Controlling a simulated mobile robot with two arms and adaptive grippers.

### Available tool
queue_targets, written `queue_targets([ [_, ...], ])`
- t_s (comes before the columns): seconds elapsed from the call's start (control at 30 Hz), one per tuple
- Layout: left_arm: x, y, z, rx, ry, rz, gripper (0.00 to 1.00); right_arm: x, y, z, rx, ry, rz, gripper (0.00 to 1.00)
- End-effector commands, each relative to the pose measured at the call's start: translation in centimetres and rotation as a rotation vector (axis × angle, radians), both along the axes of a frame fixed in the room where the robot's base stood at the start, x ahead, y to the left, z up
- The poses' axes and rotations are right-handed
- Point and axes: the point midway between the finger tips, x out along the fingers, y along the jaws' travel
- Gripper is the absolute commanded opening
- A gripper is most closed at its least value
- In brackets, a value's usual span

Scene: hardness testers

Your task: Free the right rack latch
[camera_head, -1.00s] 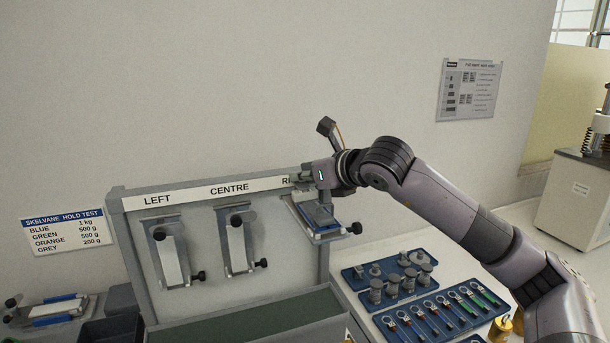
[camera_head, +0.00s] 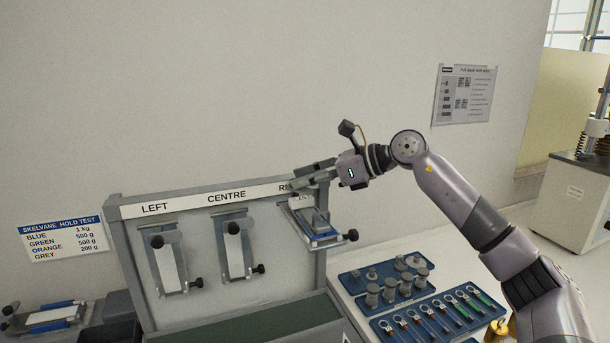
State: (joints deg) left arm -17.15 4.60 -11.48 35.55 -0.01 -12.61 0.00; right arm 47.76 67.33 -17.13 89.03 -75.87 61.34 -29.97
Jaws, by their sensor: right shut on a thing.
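The right rack station hangs on the grey rack board (camera_head: 330,262) under a label partly hidden by my right gripper. Its plate (camera_head: 318,222) has blue edges and a black knob (camera_head: 353,235) at its lower right. My right gripper (camera_head: 303,181) reaches in from the right at the top of this station, its fingers pointing left and down. It is shut on a small part there, apparently the right rack latch, which the fingers mostly hide. My left gripper is not in view.
The left rack station (camera_head: 168,262) and centre rack station (camera_head: 234,247) hang beside it. A blue tray of weights (camera_head: 350,283) and a blue tray of hooked tools (camera_head: 385,336) lie on the bench at right. A blue-edged plate (camera_head: 52,318) lies at far left.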

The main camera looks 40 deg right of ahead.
Motion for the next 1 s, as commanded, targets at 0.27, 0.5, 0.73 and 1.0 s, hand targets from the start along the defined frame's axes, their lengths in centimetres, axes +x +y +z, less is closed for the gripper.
queue_targets([
  [0.27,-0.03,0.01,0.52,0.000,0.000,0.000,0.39,0.09,-0.12,0.03,-0.002,0.000,0.052,0.00],
  [0.5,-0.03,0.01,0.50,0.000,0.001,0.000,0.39,0.08,-0.10,-0.03,-0.002,0.001,0.056,0.00],
  [0.73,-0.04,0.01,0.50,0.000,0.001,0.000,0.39,0.08,-0.11,-0.06,-0.002,0.001,0.055,0.26],
  [1.0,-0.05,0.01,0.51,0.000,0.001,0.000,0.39,0.09,-0.13,-0.04,-0.003,0.001,0.054,0.39],
])
